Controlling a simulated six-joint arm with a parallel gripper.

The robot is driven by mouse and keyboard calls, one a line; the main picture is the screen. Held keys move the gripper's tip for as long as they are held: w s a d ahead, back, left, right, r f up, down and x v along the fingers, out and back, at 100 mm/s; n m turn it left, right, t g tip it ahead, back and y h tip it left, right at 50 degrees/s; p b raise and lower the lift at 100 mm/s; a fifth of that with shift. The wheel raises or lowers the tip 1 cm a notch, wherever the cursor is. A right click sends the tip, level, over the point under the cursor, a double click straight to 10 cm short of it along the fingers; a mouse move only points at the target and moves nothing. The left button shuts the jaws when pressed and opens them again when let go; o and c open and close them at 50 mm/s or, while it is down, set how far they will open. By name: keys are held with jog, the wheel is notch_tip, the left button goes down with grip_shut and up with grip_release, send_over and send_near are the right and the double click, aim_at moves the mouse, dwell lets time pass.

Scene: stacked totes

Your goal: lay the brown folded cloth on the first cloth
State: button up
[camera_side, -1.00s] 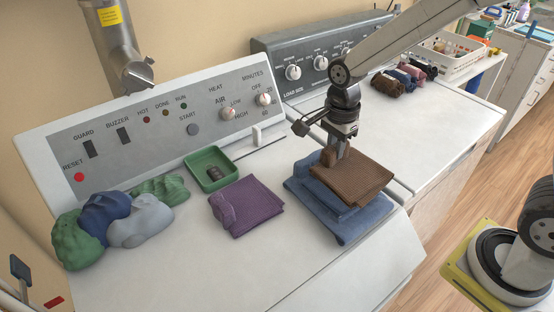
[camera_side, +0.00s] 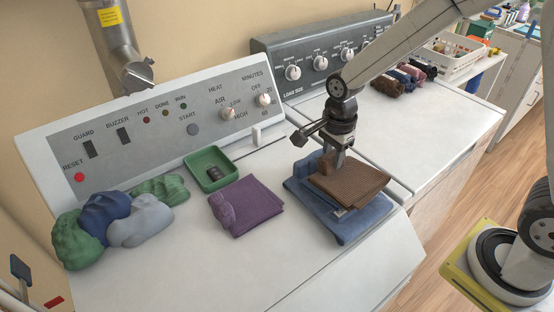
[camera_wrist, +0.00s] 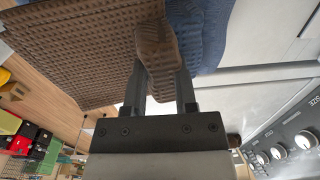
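The brown folded cloth (camera_side: 350,183) is waffle-textured and lies over the blue cloth, covering most of its middle. The blue cloth (camera_side: 338,232), the first cloth, is folded flat on the white machine top and shows at the left and front. My gripper (camera_side: 333,165) is at the back left edge of the brown cloth. In the wrist view my gripper (camera_wrist: 160,85) is shut on a raised fold of the brown cloth (camera_wrist: 80,50). The blue cloth (camera_wrist: 203,30) shows behind it. I cannot tell whether the brown cloth fully rests on the blue one.
A purple folded cloth (camera_side: 250,206) lies to the left. A green tray (camera_side: 211,168) with a small dark object is behind it. Crumpled green, blue and grey cloths (camera_side: 108,225) are at far left. The control panel (camera_side: 170,120) rises behind. The front of the machine top is clear.

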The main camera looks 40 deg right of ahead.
aim_at(375, 175)
jog(key=shift+s+f, duration=0.3)
notch_tip(375, 175, up, 12)
jog(key=shift+w+r, duration=0.15)
dwell(0.4)
dwell(0.5)
jog(key=s+f+n, duration=0.1)
jog(key=f+n, duration=0.1)
jog(key=n, duration=0.1)
jog(key=s+d+f+n, duration=0.1)
jog(key=f+n, duration=0.1)
jog(key=n, duration=0.1)
jog(key=s+d+f+n+t, duration=0.1)
jog(key=s+f+n, duration=0.1)
jog(key=n, duration=0.1)
jog(key=shift+s+d, duration=0.1)
jog(key=shift+d, duration=0.05)
jog(key=s+f+n, duration=0.1)
jog(key=n, duration=0.1)
jog(key=s+d+f+n, duration=0.1)
jog(key=n, duration=0.1)
jog(key=s+f+n+t, duration=0.1)
jog(key=s+n, duration=0.1)
jog(key=n, duration=0.1)
jog(key=shift+d+f, duration=0.2)
jog(key=shift+f, duration=0.15)
jog(key=shift+s+d+f+n, duration=0.15)
jog(key=shift+s+f+n, duration=0.4)
jog(key=shift+n, duration=0.45)
jog(key=shift+r, duration=0.1)
